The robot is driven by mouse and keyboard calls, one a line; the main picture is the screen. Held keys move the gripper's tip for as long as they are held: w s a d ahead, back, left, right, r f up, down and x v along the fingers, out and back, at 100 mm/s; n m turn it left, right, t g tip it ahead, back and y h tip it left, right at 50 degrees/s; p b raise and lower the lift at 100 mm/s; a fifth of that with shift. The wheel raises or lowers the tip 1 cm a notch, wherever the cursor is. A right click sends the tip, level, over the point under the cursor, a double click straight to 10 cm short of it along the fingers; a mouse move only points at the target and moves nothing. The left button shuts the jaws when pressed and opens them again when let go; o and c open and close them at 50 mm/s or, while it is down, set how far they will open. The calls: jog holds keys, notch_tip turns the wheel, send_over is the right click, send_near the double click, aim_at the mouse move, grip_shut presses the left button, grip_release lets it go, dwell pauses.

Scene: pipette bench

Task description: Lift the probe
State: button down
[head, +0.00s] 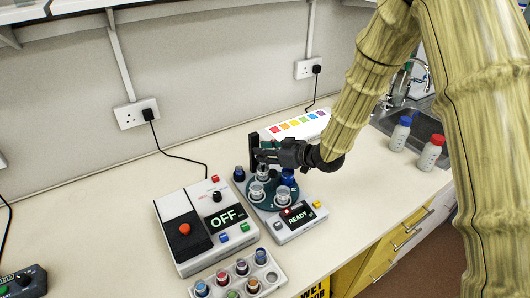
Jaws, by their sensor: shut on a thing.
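Several vials with clear or pale tops stand on the turntable, such as one at the front (283,196). A blue vial (288,177) stands below the gripper.
A device reading OFF (228,216) stands to the left, and a vial rack (266,284) in front. A dark-capped vial (239,174) stands close by. A white box with coloured squares (300,125) is behind; two bottles (400,134) (431,153) stand right. The left bench is mostly clear.

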jog(key=r+p, duration=0.2)
jog(key=r, duration=0.3)
jog(key=shift+d+r, duration=0.2)
jog(key=shift+w, duration=0.15)
jog(key=shift+r, duration=0.1)
jog(key=c, duration=1.3)
grip_release()
jog(key=shift+d+r, duration=0.1)
jog(key=shift+o, duration=0.2)
jog(key=shift+s+d, duration=0.1)
jog(key=shift+s, duration=0.15)
jog(key=shift+w+a, duration=0.1)
jog(key=shift+a, duration=0.1)
jog(key=v, duration=1.2)
jog(key=shift+d, duration=0.1)
